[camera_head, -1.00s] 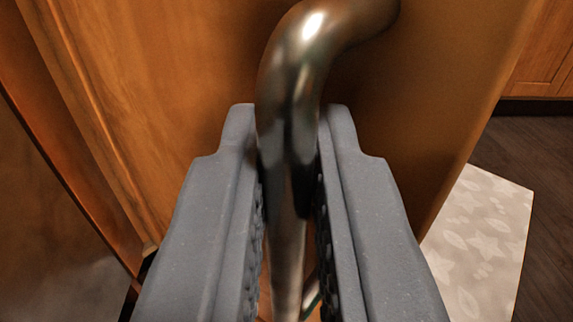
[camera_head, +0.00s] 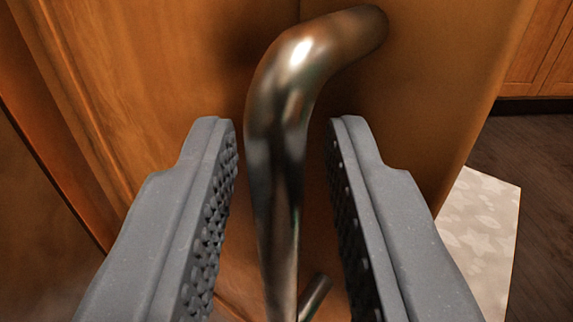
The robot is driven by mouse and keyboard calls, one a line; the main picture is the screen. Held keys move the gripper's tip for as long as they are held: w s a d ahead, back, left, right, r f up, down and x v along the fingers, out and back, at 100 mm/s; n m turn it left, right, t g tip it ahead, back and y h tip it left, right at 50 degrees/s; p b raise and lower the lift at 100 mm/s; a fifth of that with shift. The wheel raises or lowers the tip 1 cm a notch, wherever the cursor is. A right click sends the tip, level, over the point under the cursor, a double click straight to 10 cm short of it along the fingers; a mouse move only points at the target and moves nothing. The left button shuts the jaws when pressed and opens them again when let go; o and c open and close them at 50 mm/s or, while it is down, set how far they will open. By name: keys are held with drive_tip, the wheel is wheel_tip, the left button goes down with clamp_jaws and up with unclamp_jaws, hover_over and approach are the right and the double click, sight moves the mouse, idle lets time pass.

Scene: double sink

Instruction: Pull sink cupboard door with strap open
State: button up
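A shiny metal bar handle (camera_head: 277,150) is fixed to a brown wooden cupboard door (camera_head: 420,85). The handle bends into the door at its top, and a second short metal piece shows low down. My gripper (camera_head: 283,128) is open, with its two grey fingers on either side of the handle. There is a gap between each finger and the bar. The door stands at an angle, with its right edge away from the cupboards behind. No strap can be made out on the handle.
Wooden cabinet fronts (camera_head: 85,85) are on the left. At the right are a pale leaf-patterned mat (camera_head: 480,225), a dark wood floor (camera_head: 545,165) and another wooden cabinet (camera_head: 545,50) farther back. The floor at the right looks clear.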

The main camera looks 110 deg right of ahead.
drive_tip(key=p+v, duration=0.3)
drive_tip(key=v, duration=1.1)
drive_tip(key=shift+d+f, duration=0.1)
drive_tip(key=shift+d, duration=0.05)
